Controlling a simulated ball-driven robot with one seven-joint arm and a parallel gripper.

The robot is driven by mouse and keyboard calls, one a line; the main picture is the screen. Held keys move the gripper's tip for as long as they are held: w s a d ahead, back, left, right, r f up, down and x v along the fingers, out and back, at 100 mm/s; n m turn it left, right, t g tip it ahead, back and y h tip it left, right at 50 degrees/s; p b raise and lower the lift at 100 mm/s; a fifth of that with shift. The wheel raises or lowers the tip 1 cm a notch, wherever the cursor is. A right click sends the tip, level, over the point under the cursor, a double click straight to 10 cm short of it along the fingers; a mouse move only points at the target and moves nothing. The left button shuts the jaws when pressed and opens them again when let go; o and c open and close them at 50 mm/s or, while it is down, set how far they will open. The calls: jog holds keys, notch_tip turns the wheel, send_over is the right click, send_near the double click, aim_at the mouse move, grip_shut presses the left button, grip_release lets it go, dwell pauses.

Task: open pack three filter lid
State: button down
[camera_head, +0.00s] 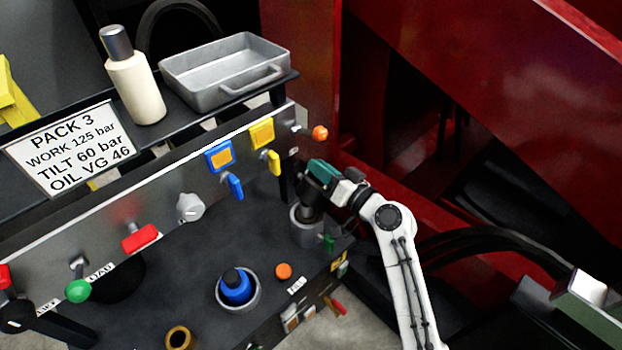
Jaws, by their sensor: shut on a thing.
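Pack three is the dark bench unit with the sign (72,147) reading PACK 3. A grey cylindrical filter housing (308,234) stands at the right end of its deck. My gripper (308,212) comes down from above onto the top of this housing. Its dark fingers are shut on what appears to be the filter lid, at the housing's mouth. The fingers and wrist hide most of the lid, so I cannot tell whether it is seated or turned.
A blue-capped cup (237,287), an orange knob (284,271) and a brass ring (180,338) are on the deck. Coloured handles line the panel behind. A grey tray (225,75) and a cream bottle (135,85) stand on the shelf. Red steelwork (480,90) rises at right.

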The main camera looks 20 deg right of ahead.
jog(key=w+d+f+m+b, duration=0.1)
jog(key=w+d+f+m, duration=0.2)
jog(key=d+m, duration=0.6)
jog(key=shift+w+f+m+b, duration=0.4)
jog(key=shift+f+m, duration=0.25)
jog(key=shift+m, duration=0.35)
jog(key=shift+d, duration=0.15)
jog(key=c, duration=1.2)
grip_release()
jog(key=shift+o, duration=0.2)
jog(key=shift+s, duration=0.1)
jog(key=p+v, duration=0.1)
jog(key=v, duration=0.9)
jog(key=shift+s+p, duration=0.3)
